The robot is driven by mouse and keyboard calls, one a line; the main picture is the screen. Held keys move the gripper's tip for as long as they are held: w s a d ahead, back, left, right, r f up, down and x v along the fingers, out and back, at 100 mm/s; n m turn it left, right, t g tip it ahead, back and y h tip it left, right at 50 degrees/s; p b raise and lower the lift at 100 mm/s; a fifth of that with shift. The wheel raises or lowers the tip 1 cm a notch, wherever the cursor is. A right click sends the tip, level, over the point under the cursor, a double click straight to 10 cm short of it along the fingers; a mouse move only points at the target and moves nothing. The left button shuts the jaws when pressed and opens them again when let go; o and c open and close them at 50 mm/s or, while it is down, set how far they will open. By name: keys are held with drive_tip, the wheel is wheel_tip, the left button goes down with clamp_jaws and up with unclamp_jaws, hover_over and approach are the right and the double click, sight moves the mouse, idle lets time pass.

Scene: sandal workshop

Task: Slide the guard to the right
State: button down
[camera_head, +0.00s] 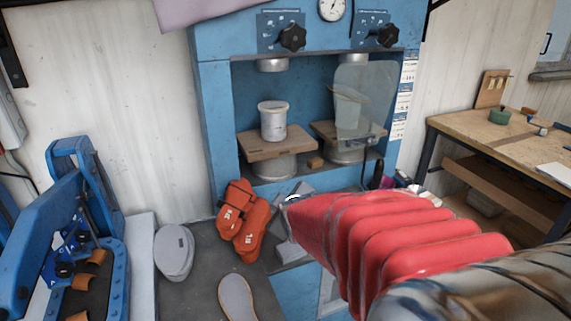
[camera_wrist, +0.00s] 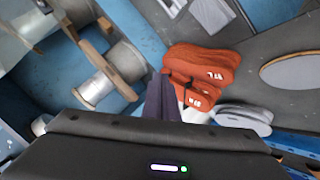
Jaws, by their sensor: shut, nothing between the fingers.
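The guard (camera_head: 366,98) is a clear, slightly cloudy panel on the blue press (camera_head: 212,120). In the head view it stands in front of the right bay, and the left bay is uncovered. My gripper (camera_wrist: 163,98) is shut and empty, with its dark fingers together in the wrist view. In the head view my red-sleeved arm reaches in from the lower right and hides most of the gripper. The gripper is below and in front of the press bays, apart from the guard. I cannot make out the guard in the wrist view.
Orange sandals (camera_head: 243,222) and grey soles (camera_head: 174,252) lie on the bench below. A blue machine (camera_head: 75,230) stands at left. A wooden table (camera_head: 500,135) is at right.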

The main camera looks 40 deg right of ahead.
drive_tip(key=s+d+f+n+t+h, duration=0.1)
drive_tip(key=s+d+f+n+h, duration=0.1)
drive_tip(key=d, duration=0.7)
drive_tip(key=s+d+f+n+t+h, duration=0.2)
drive_tip(key=d+f, duration=0.2)
drive_tip(key=d, duration=0.5)
drive_tip(key=s+d+f+n+t+h, duration=0.1)
drive_tip(key=s+d+f+n+h, duration=0.1)
drive_tip(key=d, duration=0.7)
drive_tip(key=shift+f+n+t, duration=0.4)
drive_tip(key=shift+f+n, duration=0.2)
drive_tip(key=shift+f, duration=0.35)
drive_tip(key=shift+d, duration=0.1)
drive_tip(key=w+d, duration=0.6)
drive_tip(key=d, duration=0.3)
drive_tip(key=shift+w+d+r, duration=0.25)
drive_tip(key=shift+w+r, duration=0.05)
